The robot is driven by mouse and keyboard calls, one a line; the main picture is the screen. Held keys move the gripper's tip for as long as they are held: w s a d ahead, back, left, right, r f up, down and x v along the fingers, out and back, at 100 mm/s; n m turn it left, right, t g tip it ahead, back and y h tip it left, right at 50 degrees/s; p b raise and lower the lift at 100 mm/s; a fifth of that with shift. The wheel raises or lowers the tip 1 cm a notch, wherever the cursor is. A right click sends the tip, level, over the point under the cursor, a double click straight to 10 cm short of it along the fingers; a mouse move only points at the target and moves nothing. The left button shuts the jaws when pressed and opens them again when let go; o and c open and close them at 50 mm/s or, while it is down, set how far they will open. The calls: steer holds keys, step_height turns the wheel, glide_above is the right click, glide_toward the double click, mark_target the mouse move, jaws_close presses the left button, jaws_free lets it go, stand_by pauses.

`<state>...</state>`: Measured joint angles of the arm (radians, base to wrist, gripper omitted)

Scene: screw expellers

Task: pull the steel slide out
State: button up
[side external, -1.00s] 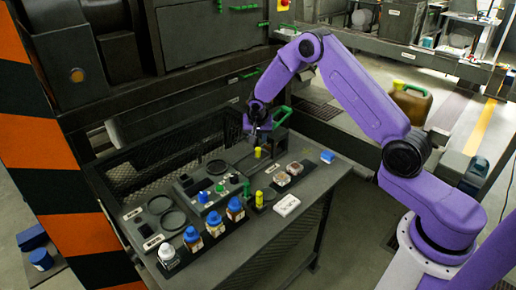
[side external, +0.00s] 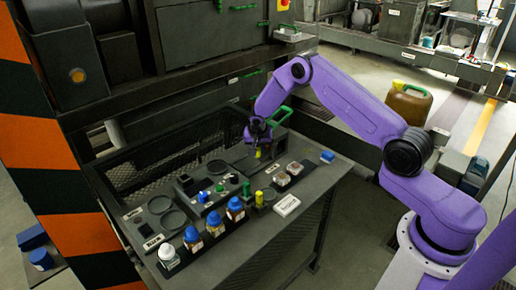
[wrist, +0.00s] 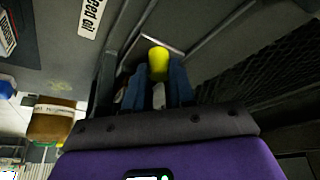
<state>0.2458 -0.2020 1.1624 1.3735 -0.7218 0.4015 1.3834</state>
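A yellow knob (wrist: 158,60) shows in the wrist view at the end of a dark channel, with a pale metal edge (wrist: 170,46) beside it. I cannot clearly tell the steel slide's body from the channel. My gripper (wrist: 159,72) has its two blue fingers on either side of the knob, apart from each other. No firm contact with the knob can be made out. In the side view my gripper (side external: 259,141) points down over the yellow knob (side external: 258,153) at the back of the bench, hiding part of it.
Blue-capped bottles (side external: 192,237), a green piece (side external: 246,189) and a yellow cylinder (side external: 259,199) stand on the bench (side external: 262,237) nearer the front. A green handle (side external: 283,115) rises beside my gripper. A label (wrist: 92,15) lies left of the channel.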

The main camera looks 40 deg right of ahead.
jaws_close()
steer(key=a, duration=0.9)
steer(key=shift+a, duration=0.1)
steer(key=o, duration=0.5)
jaws_free()
steer(key=shift+a, duration=0.1)
steer(key=shift+o, duration=0.2)
